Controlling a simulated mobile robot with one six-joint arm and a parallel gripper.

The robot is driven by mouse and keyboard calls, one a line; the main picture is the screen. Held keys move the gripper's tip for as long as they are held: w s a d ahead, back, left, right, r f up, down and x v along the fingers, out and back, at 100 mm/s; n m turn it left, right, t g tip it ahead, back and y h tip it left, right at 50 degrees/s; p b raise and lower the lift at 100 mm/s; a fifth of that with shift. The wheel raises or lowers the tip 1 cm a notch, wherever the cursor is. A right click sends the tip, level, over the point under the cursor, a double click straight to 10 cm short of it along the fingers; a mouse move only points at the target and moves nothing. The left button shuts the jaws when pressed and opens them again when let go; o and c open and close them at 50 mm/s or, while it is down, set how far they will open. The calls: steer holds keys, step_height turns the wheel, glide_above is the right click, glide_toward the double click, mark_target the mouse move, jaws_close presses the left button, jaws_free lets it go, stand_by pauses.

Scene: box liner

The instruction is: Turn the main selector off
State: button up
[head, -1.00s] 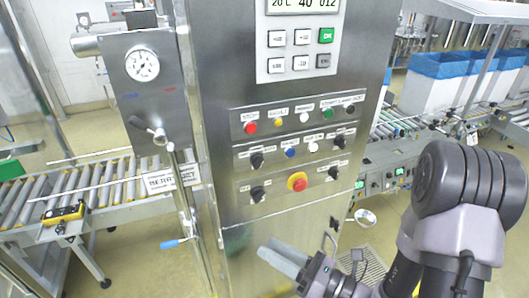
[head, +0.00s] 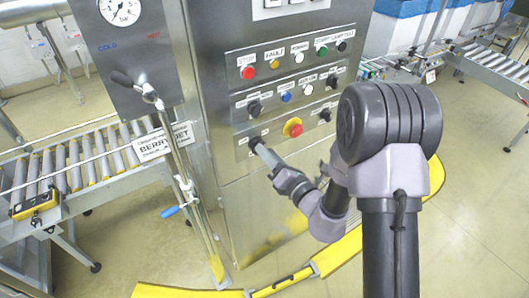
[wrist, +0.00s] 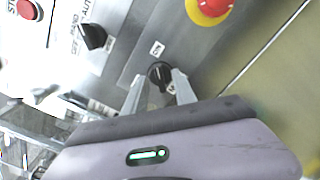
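The main selector appears to be the black rotary knob at the lower left of the steel panel; it shows in the wrist view (wrist: 160,73) and in the head view (head: 254,142). A small white label, seemingly "ON", sits above it in the wrist view; what lies below the knob is partly hidden by my gripper. My gripper (wrist: 158,75) points at the panel, with one finger on each side of the knob and small gaps visible. It looks open; contact cannot be told. In the head view my gripper (head: 262,150) is right at the knob.
A red-and-yellow emergency stop (head: 292,127) is close to the right of the knob. Another black selector (head: 254,108) is above it. A pipe with a blue-handled valve (head: 172,210) stands left of the cabinet.

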steer(key=shift+x, duration=1)
steer(key=shift+s, duration=0.1)
jaws_close()
steer(key=shift+s+a+n+b, duration=0.15)
steer(key=shift+n+b, duration=2.8)
steer(key=shift+n, duration=1.5)
steer(key=shift+s+a+n+b, duration=0.1)
steer(key=shift+a+n+b, duration=0.1)
steer(key=shift+n+b, duration=3.5)
steer(key=shift+n+p, duration=0.65)
steer(key=shift+n, duration=0.3)
